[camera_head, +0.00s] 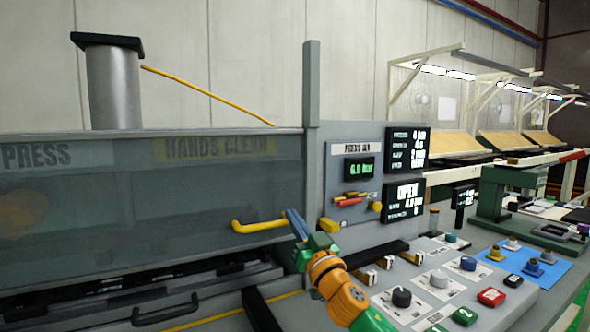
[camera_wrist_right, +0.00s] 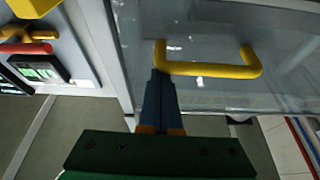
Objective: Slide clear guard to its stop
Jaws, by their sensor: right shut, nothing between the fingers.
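The clear guard (camera_head: 120,205) is a wide see-through panel in front of the press at the left of the head view. It also fills the upper right of the right wrist view (camera_wrist_right: 215,95). A yellow handle (camera_head: 258,226) is fixed near its right end, and the same handle shows in the wrist view (camera_wrist_right: 212,70). My right gripper (camera_head: 292,218) is shut and empty. Its blue fingertips (camera_wrist_right: 160,75) are at one end of the handle; I cannot tell whether they touch it. My left gripper is not in view.
A grey post (camera_head: 312,140) stands right of the guard. Beyond it is a press panel (camera_head: 357,180) with displays. A sloping control desk (camera_head: 440,285) with knobs and buttons lies to the right. A black bar handle (camera_head: 165,312) sits low in front of the guard.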

